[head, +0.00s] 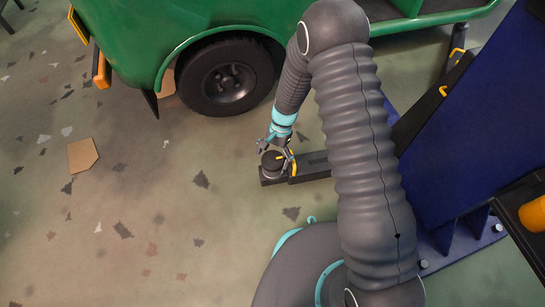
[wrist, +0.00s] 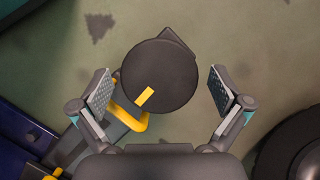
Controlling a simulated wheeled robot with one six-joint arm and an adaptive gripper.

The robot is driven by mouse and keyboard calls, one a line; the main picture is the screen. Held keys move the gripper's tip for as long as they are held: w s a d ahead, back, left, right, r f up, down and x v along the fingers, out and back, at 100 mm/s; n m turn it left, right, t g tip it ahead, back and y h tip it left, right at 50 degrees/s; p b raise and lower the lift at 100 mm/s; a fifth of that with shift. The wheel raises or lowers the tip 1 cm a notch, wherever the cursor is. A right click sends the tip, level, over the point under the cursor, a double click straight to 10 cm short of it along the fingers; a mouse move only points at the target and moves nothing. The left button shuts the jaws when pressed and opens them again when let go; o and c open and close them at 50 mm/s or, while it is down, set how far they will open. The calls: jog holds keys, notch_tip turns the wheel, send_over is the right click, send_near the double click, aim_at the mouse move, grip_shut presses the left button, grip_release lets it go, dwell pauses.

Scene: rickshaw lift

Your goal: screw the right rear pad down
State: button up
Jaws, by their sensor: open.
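The pad (head: 271,160) is a dark round disc at the outer end of a black lift arm (head: 316,168). In the wrist view the pad (wrist: 160,65) is seen from above, with a yellow mark on its top. My gripper (head: 276,147) is right over it, pointing down. In the wrist view my gripper (wrist: 159,88) is open, with one finger on each side of the pad and a gap on both sides. A yellow handle (head: 293,163) stands on the arm beside the pad. The pad's underside and screw are hidden.
The green rickshaw (head: 190,30) stands behind, its black wheel (head: 226,78) near my gripper. A blue lift post (head: 470,120) rises at the right, with another lift arm (head: 430,105) beside it. A brown flat piece (head: 82,155) lies left; the floor there is mostly clear.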

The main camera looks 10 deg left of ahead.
jog(key=v, duration=1.2)
jog(key=shift+n, duration=0.3)
